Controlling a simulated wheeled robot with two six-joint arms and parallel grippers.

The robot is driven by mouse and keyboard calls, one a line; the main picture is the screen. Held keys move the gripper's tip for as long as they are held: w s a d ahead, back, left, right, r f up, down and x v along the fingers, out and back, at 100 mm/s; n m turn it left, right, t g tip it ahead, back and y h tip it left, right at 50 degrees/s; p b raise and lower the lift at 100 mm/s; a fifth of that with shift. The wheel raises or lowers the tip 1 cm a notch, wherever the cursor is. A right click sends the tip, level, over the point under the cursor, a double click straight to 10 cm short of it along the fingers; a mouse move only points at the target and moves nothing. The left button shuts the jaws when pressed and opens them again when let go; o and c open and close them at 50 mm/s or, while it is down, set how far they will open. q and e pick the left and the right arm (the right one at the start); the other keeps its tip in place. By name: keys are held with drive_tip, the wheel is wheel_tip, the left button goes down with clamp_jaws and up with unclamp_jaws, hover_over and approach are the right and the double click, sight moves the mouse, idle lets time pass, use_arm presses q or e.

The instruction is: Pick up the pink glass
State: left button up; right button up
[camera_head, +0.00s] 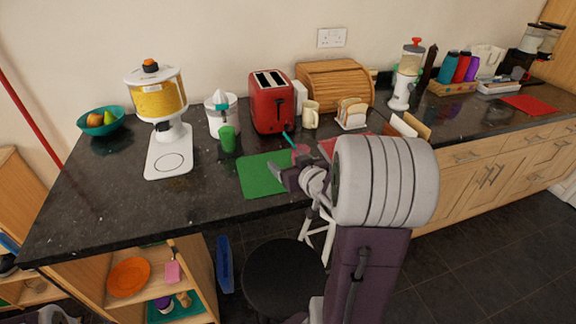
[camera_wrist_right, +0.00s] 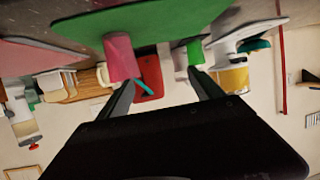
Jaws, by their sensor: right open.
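The pink glass (camera_head: 301,151) stands near the right part of the green mat (camera_head: 255,178), partly hidden by my right gripper (camera_head: 287,168). A turquoise straw (camera_head: 288,138) shows at its top. The upside-down right wrist view shows the pink glass (camera_wrist_right: 120,58) beside one finger of the right gripper (camera_wrist_right: 160,78). The fingers are apart with nothing held between them. Whether that finger touches the glass I cannot tell. My left gripper is not in view.
A green glass (camera_head: 227,140) stands behind and left of the mat. A red toaster (camera_head: 270,104), a cream mug (camera_head: 310,115) and a toast rack (camera_head: 351,113) stand behind. A white dispenser (camera_head: 168,150) is at left. The counter's front left (camera_head: 190,205) is clear.

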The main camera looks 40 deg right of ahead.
drive_tip(key=s+d, duration=0.1)
drive_tip(key=d, duration=0.1)
drive_tip(key=s+d+f+m+h, duration=0.1)
drive_tip(key=d, duration=0.1)
drive_tip(key=s+d+h, duration=0.1)
drive_tip(key=shift+s+d+f+m+b, duration=0.15)
drive_tip(key=shift+d+f+m+b, duration=0.15)
drive_tip(key=shift+d+b, duration=0.1)
drive_tip(key=shift+w+a, duration=0.1)
drive_tip(key=shift+w, duration=0.1)
drive_tip(key=x, duration=0.3)
drive_tip(key=shift+w+a+f+b, duration=0.1)
drive_tip(key=shift+w+f+b, duration=0.1)
drive_tip(key=shift+w+b, duration=0.1)
drive_tip(key=shift+w, duration=0.1)
drive_tip(key=x, duration=0.4)
drive_tip(key=shift+w+f+b, duration=0.15)
drive_tip(key=shift+f+b, duration=0.2)
drive_tip(key=shift+f, duration=0.1)
drive_tip(key=shift+w+d+f, duration=0.1)
drive_tip(key=shift+w+d, duration=0.15)
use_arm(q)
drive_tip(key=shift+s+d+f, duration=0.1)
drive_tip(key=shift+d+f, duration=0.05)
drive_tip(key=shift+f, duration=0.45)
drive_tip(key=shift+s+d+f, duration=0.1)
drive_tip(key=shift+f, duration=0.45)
